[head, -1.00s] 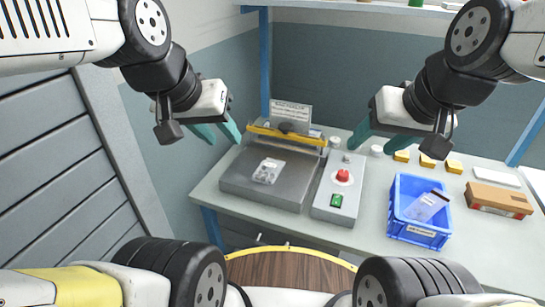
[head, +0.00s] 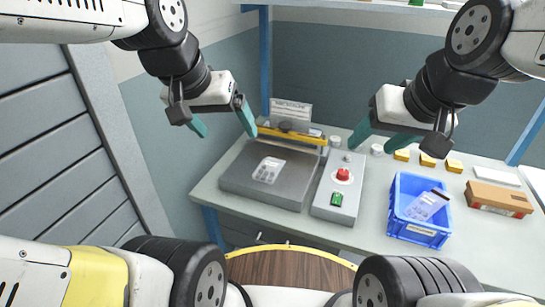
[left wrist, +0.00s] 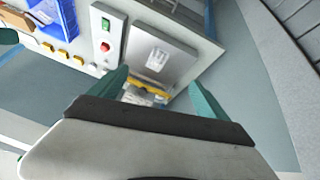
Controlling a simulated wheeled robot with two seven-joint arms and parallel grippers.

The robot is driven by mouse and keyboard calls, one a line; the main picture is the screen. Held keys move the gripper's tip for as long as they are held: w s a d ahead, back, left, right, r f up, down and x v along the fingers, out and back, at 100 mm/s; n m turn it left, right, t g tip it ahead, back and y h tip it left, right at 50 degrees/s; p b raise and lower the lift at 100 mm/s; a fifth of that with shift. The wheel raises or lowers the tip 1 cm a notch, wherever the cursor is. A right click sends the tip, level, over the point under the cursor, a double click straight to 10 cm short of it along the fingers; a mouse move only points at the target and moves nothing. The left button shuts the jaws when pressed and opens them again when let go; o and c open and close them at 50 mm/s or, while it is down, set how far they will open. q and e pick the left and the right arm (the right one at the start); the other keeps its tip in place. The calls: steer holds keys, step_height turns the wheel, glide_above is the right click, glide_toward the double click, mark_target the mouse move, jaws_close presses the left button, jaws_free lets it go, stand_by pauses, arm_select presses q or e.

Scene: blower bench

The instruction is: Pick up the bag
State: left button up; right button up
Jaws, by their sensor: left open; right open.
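A clear bag (head: 269,169) with small grey items lies flat on the grey plate of the sealing machine (head: 240,185). It also shows in the left wrist view (left wrist: 157,59). Another clear bag (head: 427,206) leans in the blue crate (head: 418,241) at the right. My left gripper (head: 226,128) is open and empty, in the air to the left of and above the machine. My right gripper (head: 383,141) is open and empty, in the air above the right part of the bench.
A control box (head: 338,187) with a red knob and a green switch stands right of the plate. Several yellow blocks (head: 428,160) and a brown carton (head: 498,199) lie at the right. A sign (head: 291,112) stands behind the yellow bar (head: 291,134). Blue posts rise at the back.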

arm_select(q)
steer(key=w+d+f+g, duration=0.1)
steer(key=w+f+g, duration=0.15)
steer(key=w, duration=0.55)
steer(key=m+g+y, duration=0.2)
steer(key=g, duration=0.1)
glide_above(267, 169)
steer(key=f, duration=1.6)
steer(key=shift+s+a+f, duration=0.2)
steer(key=shift+a+f, duration=0.05)
steer(key=f, duration=0.8)
steer(key=shift+w+d, duration=0.15)
steer(key=shift+d, duration=0.15)
steer(key=shift+r, duration=0.1)
steer(key=c, duration=1.5)
steer(key=shift+r, duration=0.1)
steer(key=shift+c, duration=0.2)
